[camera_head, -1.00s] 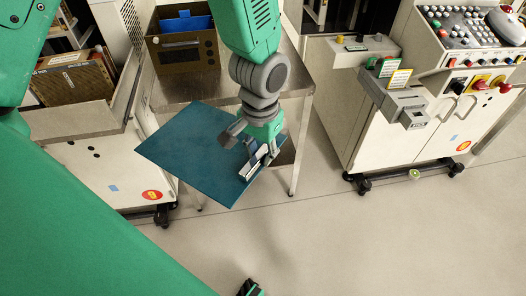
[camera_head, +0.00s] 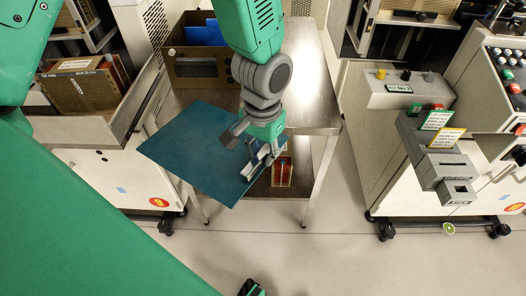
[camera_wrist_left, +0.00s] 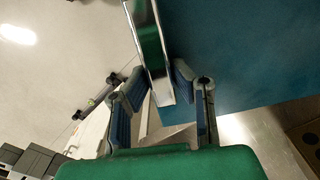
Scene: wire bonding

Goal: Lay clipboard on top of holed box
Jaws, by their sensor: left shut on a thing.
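The clipboard (camera_head: 195,150) is a flat teal board, held out in front of the metal table in the head view. My left gripper (camera_head: 262,155) is shut on its near right edge, by the metal clip. In the left wrist view the fingers (camera_wrist_left: 158,88) stand on either side of the board (camera_wrist_left: 245,50) at its silvery clip. A brown box (camera_head: 197,68) with openings in its wall, apparently the holed box, stands at the back of the table with blue things inside. The clipboard is apart from it, nearer to me. My right gripper is not identifiable.
The metal table (camera_head: 312,95) has bare room right of the box. A small framed item (camera_head: 283,170) shows below its top. A pale cart with a cardboard box (camera_head: 80,88) stands left. A console with grey holders (camera_head: 445,165) stands right.

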